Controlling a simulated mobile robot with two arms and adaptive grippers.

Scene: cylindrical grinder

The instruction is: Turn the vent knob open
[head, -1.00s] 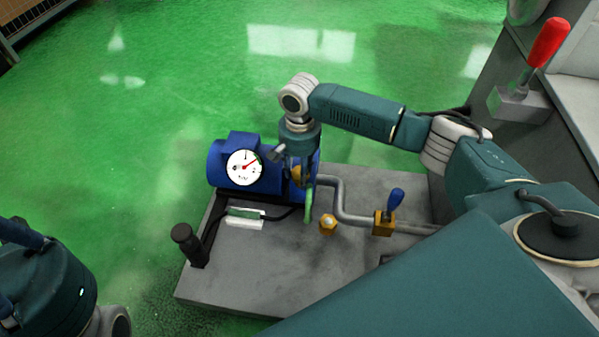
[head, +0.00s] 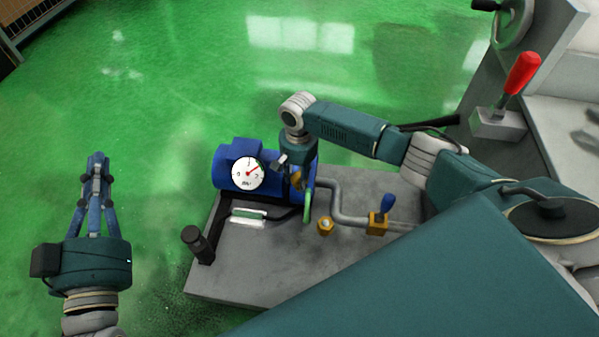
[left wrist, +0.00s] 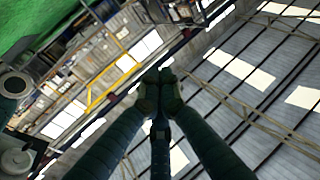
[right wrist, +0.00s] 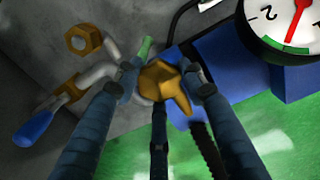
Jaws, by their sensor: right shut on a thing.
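The vent knob, a brass-coloured lobed piece (right wrist: 165,82), sits at the end of the blue tank (head: 230,186). My right gripper (right wrist: 163,80) is shut on it, one finger on each side, in the right wrist view. In the head view my right gripper (head: 297,182) comes down from above and mostly hides the knob. A white dial gauge (head: 248,173) with a red needle faces up on the tank. My left gripper (head: 97,160) points away over the green floor, left of the unit, empty. Its fingertips meet in the left wrist view (left wrist: 159,88).
A grey base plate (head: 250,275) carries a bent pipe (head: 345,212), a blue-handled valve (head: 379,222), a brass hex fitting (head: 325,226) and a black post (head: 198,245). A red-handled lever (head: 521,73) stands on the machine at right. The green floor at left is clear.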

